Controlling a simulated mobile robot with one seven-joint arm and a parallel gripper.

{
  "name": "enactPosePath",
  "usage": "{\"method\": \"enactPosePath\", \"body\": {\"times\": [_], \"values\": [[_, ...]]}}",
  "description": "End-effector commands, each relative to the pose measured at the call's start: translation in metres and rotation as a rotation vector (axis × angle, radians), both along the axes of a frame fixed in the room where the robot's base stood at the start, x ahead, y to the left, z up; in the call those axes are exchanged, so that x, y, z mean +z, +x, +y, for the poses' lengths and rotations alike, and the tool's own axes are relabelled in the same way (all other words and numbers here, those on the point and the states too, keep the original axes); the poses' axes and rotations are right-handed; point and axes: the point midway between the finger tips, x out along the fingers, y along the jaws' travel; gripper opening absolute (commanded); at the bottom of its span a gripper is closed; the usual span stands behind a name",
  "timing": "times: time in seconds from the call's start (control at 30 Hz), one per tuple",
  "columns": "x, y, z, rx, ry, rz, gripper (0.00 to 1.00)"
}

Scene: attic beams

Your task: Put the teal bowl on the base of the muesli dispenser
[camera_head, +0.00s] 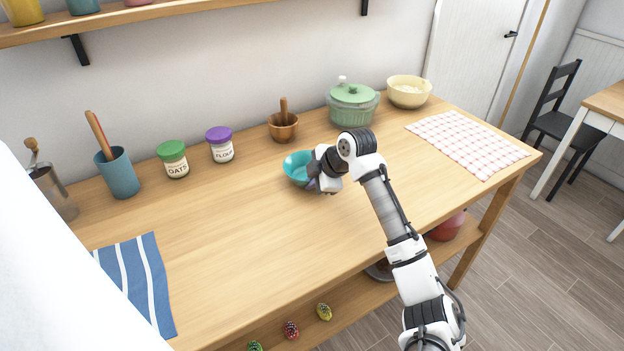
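The teal bowl (297,163) is near the middle of the wooden counter (226,235), partly hidden behind my gripper (314,184). My gripper is at the bowl's right front side, with its dark fingers against or very close to the rim. The fingertips are small and partly hidden, so I cannot tell whether they grip the bowl. I cannot tell whether the bowl touches the counter. I do not see a muesli dispenser that I can make out in this view; a white shape covers the lower left corner.
Behind the bowl stand a wooden mortar (283,130), a flour jar (221,151), an oats jar (175,165) and a green pot (352,106). A cream bowl (408,97) and checked cloth (468,142) are at right. A striped cloth (143,280) lies at left front.

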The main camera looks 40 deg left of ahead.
Motion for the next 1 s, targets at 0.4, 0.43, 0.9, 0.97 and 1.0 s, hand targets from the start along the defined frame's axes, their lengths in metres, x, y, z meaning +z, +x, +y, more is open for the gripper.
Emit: {"method": "enactPosePath", "body": {"times": [0.4, 0.43, 0.9, 0.97, 1.0], "values": [[-0.002, 0.0, 0.0, 0.0, 0.002, -0.002, 0.14], [-0.002, 0.0, 0.0, 0.0, 0.001, -0.001, 0.18], [0.005, 0.0, -0.004, -0.001, 0.003, -0.003, 0.26], [0.012, 0.0, -0.01, -0.001, 0.003, -0.003, 0.26], [0.018, 0.0, -0.014, -0.002, 0.004, -0.004, 0.26]]}}
